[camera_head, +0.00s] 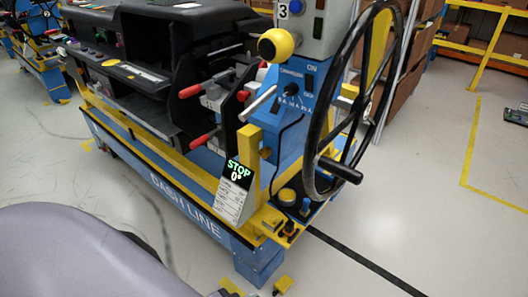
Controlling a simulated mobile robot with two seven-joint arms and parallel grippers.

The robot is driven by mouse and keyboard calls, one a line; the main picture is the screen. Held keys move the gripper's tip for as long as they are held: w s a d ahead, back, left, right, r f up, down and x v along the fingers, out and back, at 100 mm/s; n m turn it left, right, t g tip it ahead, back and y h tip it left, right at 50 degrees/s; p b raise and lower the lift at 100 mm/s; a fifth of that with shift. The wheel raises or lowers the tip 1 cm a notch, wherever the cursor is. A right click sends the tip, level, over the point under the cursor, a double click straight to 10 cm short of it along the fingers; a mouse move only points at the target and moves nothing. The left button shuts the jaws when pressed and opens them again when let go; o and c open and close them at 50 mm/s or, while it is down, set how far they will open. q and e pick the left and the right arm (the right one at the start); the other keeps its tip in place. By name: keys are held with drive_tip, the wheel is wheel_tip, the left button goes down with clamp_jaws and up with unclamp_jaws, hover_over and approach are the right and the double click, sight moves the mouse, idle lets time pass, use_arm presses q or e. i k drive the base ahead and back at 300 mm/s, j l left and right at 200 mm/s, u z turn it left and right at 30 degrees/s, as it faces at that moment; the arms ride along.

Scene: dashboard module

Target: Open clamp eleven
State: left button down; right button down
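Red-handled toggle clamps sit on the near end of the blue and yellow dashboard fixture. One red handle (190,91) points left at the upper part. Another red handle (199,141) points left and down lower on the fixture. A third red tip (243,96) shows to the right, beside dark clamp parts. I cannot read any clamp number, so I cannot tell which is clamp eleven, and whether each clamp is open is unclear. Neither of my grippers can be made out in view.
A large black handwheel (321,170) stands right of the clamps, with a yellow-knobbed lever (277,45) and control box. A display (239,172) reads STOP and 0°. A black dashboard (140,40) lies behind. The floor at right (430,210) is mostly clear.

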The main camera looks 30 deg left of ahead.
sight(185, 94)
drive_tip(key=u, duration=1.55)
